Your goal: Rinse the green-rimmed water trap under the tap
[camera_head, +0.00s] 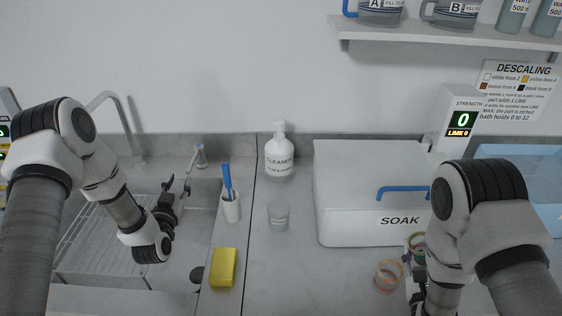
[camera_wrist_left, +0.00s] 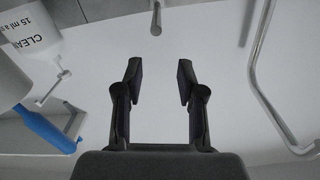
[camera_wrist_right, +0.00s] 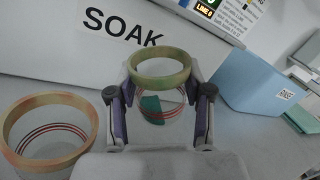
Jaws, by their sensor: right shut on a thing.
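The green-rimmed water trap (camera_wrist_right: 162,68) is a clear cup between the fingers of my right gripper (camera_wrist_right: 158,100), which is shut on it. In the head view its rim (camera_head: 416,241) shows partly behind my right arm, in front of the soak box. I cannot tell whether it touches the counter. The curved tap (camera_head: 110,96) rises behind the sink (camera_head: 180,262) at the left; a curved pipe (camera_wrist_left: 262,80) shows in the left wrist view. My left gripper (camera_head: 172,198) is open and empty over the sink's right side; its parted fingers show in the left wrist view (camera_wrist_left: 158,78).
An orange-rimmed trap (camera_head: 388,276) stands just left of my right gripper. The soak box (camera_head: 360,225) is closed behind it. A clear cup (camera_head: 278,214), cleaner bottle (camera_head: 279,155), brush holder (camera_head: 230,208) and yellow sponge (camera_head: 223,267) stand between sink and box.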

